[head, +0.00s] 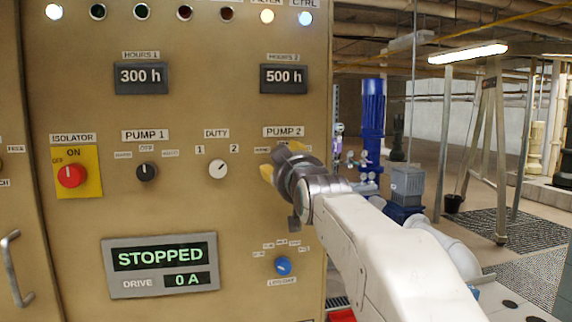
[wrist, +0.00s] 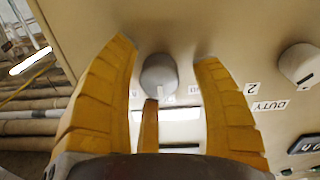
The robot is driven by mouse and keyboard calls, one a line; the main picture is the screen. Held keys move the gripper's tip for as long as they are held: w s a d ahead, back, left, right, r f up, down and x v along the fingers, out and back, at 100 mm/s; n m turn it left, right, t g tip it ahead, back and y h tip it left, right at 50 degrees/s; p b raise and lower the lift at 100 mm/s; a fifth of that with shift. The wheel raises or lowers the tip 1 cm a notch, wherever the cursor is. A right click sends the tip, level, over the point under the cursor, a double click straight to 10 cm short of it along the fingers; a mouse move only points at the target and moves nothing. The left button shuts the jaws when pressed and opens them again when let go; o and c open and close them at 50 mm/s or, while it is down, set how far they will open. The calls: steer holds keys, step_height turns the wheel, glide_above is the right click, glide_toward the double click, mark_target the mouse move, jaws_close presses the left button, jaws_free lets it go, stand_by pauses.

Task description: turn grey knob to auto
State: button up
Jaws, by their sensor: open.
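The grey knob (wrist: 159,75) shows in the wrist view, on the tan panel between my gripper's yellow fingers. In the head view it is hidden behind my gripper, below the PUMP 2 label (head: 284,132). My gripper (head: 273,160) is at the panel there. In the wrist view my gripper (wrist: 163,58) is open, with one finger on each side of the knob and a third finger below it. A gap shows on both sides, so the fingers look apart from the knob.
The white DUTY knob (head: 218,169) is just left of my gripper. The dark PUMP 1 knob (head: 147,172) and red isolator (head: 71,176) are farther left. A blue knob (head: 283,266) is below. A display (head: 161,266) reads STOPPED. Open floor and pipework lie right.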

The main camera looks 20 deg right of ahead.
steer(key=shift+c, duration=0.3)
steer(key=shift+s+r, duration=0.1)
jaws_close()
